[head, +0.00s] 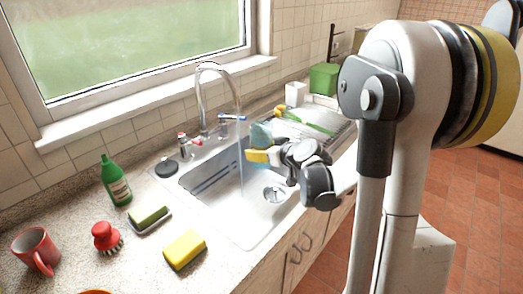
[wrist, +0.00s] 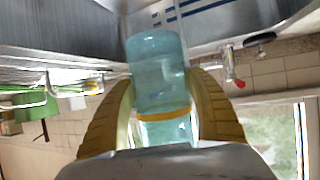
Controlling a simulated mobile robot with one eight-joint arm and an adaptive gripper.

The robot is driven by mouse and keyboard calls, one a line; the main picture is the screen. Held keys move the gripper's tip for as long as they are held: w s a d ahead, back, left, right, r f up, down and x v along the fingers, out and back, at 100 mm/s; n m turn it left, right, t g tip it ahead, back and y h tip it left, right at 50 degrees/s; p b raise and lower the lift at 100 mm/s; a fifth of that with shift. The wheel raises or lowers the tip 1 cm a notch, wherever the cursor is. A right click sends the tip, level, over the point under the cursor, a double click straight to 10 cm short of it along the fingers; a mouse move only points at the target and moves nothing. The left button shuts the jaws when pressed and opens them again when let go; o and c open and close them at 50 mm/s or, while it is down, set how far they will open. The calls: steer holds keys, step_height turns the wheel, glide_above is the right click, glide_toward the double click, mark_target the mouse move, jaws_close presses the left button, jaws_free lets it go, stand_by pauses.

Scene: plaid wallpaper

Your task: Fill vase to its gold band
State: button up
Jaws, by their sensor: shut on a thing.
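The vase (wrist: 158,70) is pale teal glass with a gold band (wrist: 164,116). My gripper (wrist: 164,108) is shut on it, one yellow finger on each side, in the wrist view. In the head view the vase (head: 260,134) is held over the sink (head: 237,225), above its right part, with my gripper (head: 262,156) around it. The tap (head: 207,98) is running. Its thin water stream (head: 241,165) falls into the sink just left of the vase in the picture. I cannot tell any water level in the vase.
A dish rack (head: 318,121) with dishes stands right of the sink. A green bottle (head: 116,182), a sponge on a dish (head: 148,217), a red brush (head: 105,236), a yellow sponge (head: 185,250) and a red mug (head: 36,250) stand on the left counter.

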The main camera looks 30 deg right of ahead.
steer(key=w+a, duration=0.5)
steer(key=shift+w, duration=0.2)
stand_by(0.3)
steer(key=shift+a, duration=0.1)
stand_by(6.9)
